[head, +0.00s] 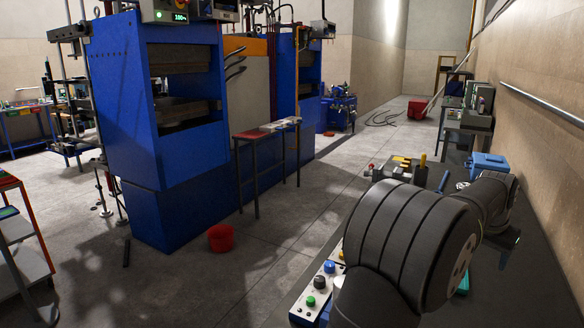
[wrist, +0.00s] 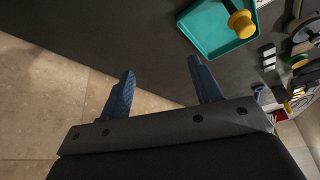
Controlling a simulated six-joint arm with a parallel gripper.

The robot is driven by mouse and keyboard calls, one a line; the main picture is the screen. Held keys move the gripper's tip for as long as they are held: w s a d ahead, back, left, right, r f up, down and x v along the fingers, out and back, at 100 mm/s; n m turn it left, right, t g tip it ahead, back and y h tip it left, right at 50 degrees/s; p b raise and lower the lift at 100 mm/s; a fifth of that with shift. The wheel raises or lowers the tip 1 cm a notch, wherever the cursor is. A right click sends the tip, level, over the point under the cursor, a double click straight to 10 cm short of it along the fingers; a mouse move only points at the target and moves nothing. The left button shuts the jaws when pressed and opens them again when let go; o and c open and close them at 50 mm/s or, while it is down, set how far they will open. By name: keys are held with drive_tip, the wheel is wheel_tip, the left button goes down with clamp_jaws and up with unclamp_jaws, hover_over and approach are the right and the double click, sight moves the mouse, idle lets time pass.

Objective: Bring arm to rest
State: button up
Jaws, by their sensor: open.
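My gripper (wrist: 163,88) shows in the wrist view with its two blue fingers spread apart and nothing between them.

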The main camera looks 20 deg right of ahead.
drive_tip(key=s+a+f+m, duration=0.1)
drive_tip(key=s+a, duration=0.5)
drive_tip(key=a, duration=0.2)
drive_tip(key=s+a+f+m+g, duration=0.1)
drive_tip(key=s+a+f, duration=0.1)
drive_tip(key=s+a, duration=0.4)
drive_tip(key=shift+s+a+f, duration=0.25)
drive_tip(key=shift+s+a, duration=0.05)
drive_tip(key=shift+a, duration=1)
drive_tip(key=shift+s, duration=0.1)
drive_tip(key=w+d+r, duration=0.2)
drive_tip(key=w+d, duration=0.2)
drive_tip(key=d, duration=0.2)
drive_tip(key=w+d+r+n, duration=0.1)
drive_tip(key=w+d, duration=0.3)
drive_tip(key=d, duration=0.2)
drive_tip(key=shift+d+r+t, duration=0.25)
drive_tip(key=shift+r+t, duration=0.05)
drive_tip(key=shift+r, duration=0.1)
